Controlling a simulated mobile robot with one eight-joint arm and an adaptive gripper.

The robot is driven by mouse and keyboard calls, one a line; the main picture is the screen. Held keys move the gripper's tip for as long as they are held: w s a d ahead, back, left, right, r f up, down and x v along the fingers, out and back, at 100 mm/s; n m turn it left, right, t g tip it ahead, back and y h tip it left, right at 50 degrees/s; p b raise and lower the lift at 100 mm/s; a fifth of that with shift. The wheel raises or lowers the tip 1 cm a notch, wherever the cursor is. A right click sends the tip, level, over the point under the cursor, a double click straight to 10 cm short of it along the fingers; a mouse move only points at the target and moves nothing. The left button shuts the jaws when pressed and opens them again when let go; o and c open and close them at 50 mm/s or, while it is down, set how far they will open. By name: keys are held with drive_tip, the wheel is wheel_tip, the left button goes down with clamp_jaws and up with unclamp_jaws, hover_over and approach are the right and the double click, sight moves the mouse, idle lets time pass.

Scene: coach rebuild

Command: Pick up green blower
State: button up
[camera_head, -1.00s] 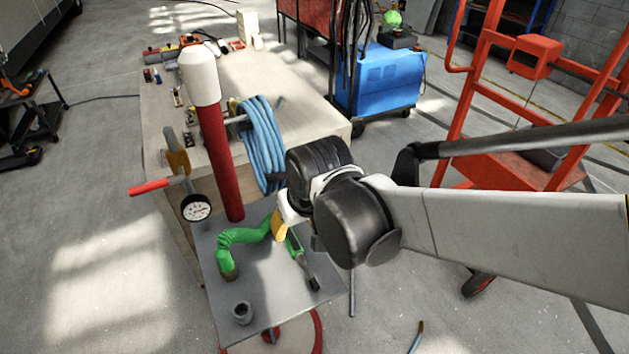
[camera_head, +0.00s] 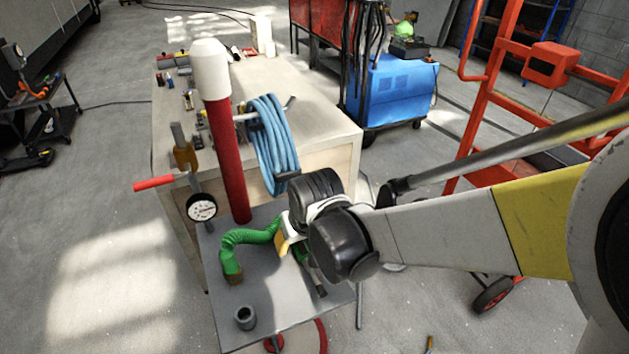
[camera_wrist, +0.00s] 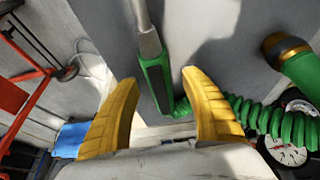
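The green blower (camera_wrist: 157,80) has a green handle and a grey metal nozzle. It lies on a small grey stand top (camera_head: 290,312), partly hidden by my arm in the head view, where its dark nozzle end (camera_head: 321,291) shows. My gripper (camera_wrist: 158,77) has yellow fingers spread apart, with the blower's handle between them in the wrist view. Gaps show on both sides, so the fingers do not grip it. In the head view my gripper (camera_head: 284,243) is low over the stand. A green coiled hose (camera_head: 245,238) lies beside the blower.
A red post with a white cap (camera_head: 222,150) rises from the stand, with a pressure gauge (camera_head: 201,207) beside it. A grey cup-like piece (camera_head: 245,317) stands near the front edge. A coiled blue hose (camera_head: 274,143) hangs by the workbench (camera_head: 318,115) behind.

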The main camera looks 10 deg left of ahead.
clamp_jaws()
drive_tip(key=shift+r, duration=0.6)
drive_tip(key=r, duration=0.1)
drive_tip(key=d+r+p, duration=0.1)
drive_tip(key=r+p, duration=0.1)
drive_tip(key=r, duration=0.1)
drive_tip(key=shift+d, duration=0.25)
drive_tip(key=d+r+p, duration=0.2)
drive_tip(key=d+r, duration=0.4)
drive_tip(key=d, duration=0.4)
drive_tip(key=shift+w, duration=0.3)
drive_tip(key=shift+d, duration=0.1)
drive_tip(key=c, duration=0.6)
unclamp_jaws()
clamp_jaws()
